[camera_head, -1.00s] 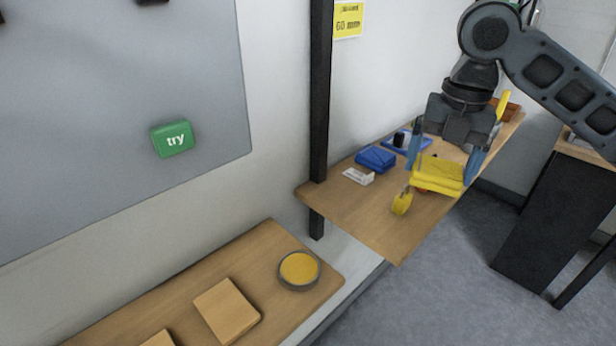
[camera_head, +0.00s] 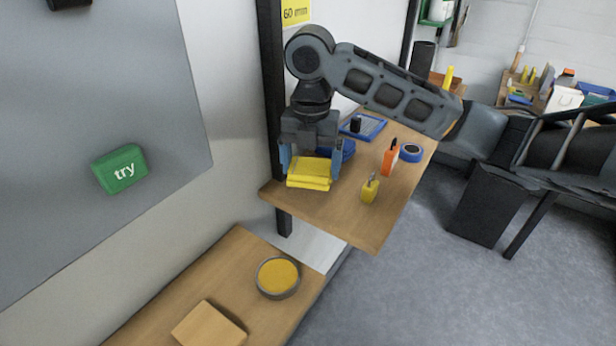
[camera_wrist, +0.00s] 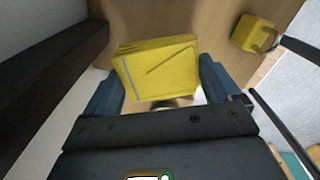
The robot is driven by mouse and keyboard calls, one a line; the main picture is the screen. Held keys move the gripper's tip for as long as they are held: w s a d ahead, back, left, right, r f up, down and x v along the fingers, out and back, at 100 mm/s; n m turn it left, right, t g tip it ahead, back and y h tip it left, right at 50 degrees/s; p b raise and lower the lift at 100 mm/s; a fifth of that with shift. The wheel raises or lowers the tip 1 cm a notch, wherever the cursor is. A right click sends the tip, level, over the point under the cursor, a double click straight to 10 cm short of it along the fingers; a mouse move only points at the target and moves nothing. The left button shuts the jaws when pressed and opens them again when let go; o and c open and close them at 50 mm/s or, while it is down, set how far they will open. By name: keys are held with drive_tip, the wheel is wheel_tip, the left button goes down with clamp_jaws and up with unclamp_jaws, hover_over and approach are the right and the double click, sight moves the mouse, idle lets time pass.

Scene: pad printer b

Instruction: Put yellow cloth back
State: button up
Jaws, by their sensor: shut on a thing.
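The yellow cloth (camera_head: 309,173) is a folded stack held between the blue fingers of my gripper (camera_head: 311,166). I cannot tell whether the cloth touches the shelf.
A yellow tagged item (camera_head: 369,188), an orange bottle (camera_head: 389,157) and a blue tape roll (camera_head: 411,151) stand on the right of the shelf. A blue tray (camera_head: 362,127) lies behind. The black post (camera_head: 273,110) is close on the left. The shelf's front is clear.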

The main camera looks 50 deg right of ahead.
sight(308, 180)
drive_tip(key=shift+w+a+f, duration=0.15)
drive_tip(key=shift+w+f, duration=0.1)
drive_tip(key=shift+f, duration=1.95)
drive_tip(key=o, duration=1)
drive_tip(key=shift+c, duration=0.2)
wheel_tip(308, 180, up, 12)
drive_tip(key=shift+r, duration=0.1)
